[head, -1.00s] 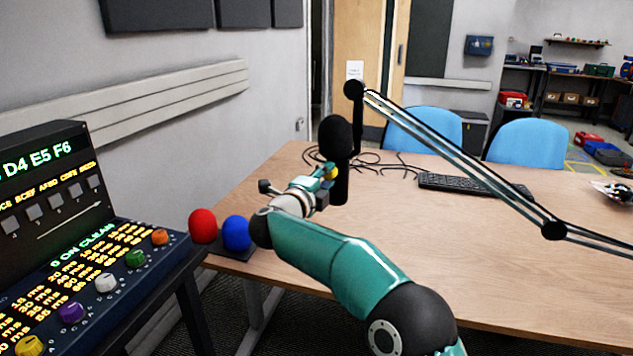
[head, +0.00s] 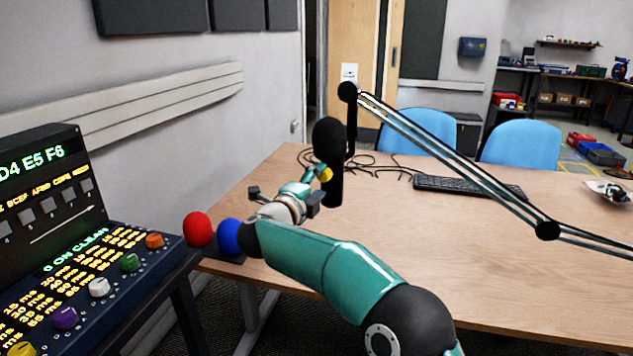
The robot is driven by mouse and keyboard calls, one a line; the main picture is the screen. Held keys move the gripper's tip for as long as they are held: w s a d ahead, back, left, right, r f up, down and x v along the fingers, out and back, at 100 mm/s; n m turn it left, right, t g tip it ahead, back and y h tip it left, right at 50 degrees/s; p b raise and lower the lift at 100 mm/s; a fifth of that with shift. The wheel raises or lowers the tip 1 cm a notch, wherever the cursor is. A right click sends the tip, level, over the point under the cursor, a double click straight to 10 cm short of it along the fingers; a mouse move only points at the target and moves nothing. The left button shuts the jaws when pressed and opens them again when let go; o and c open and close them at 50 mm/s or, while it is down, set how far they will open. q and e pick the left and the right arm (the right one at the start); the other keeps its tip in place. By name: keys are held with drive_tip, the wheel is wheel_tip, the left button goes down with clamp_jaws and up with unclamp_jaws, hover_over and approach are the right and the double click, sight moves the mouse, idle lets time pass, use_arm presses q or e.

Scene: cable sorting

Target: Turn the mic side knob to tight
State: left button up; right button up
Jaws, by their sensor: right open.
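My left gripper is not in view.
A red ball (head: 197,229) and blue ball (head: 229,236) sit at the table's left corner, beside a knobbed console (head: 65,290).

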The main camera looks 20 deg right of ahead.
drive_tip(key=v, duration=1)
drive_tip(key=shift+s+a, duration=0.1)
